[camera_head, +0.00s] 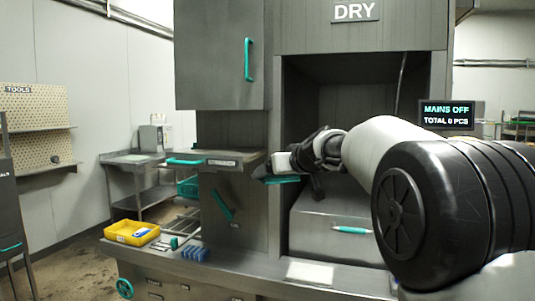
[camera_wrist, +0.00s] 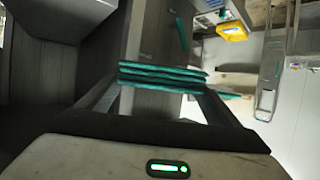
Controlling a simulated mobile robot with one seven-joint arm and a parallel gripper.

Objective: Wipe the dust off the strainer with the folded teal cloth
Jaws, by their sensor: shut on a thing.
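The folded teal cloth (camera_wrist: 163,76) shows in the wrist view as several stacked layers between my two fingers. My gripper (camera_wrist: 162,88) is shut on it. In the head view my gripper (camera_head: 270,172) is in front of the left side of the open DRY chamber, and the cloth (camera_head: 283,180) shows as a thin teal strip under it, held in the air. I cannot make out the strainer or any dust on it in either view.
A grey shelf (camera_head: 222,157) juts out just left of my gripper. A yellow tray (camera_head: 132,232) and small blue blocks (camera_head: 194,254) lie on the front ledge. A grey box with a teal handle (camera_head: 352,230) sits in the chamber. The screen (camera_head: 446,115) reads MAINS OFF.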

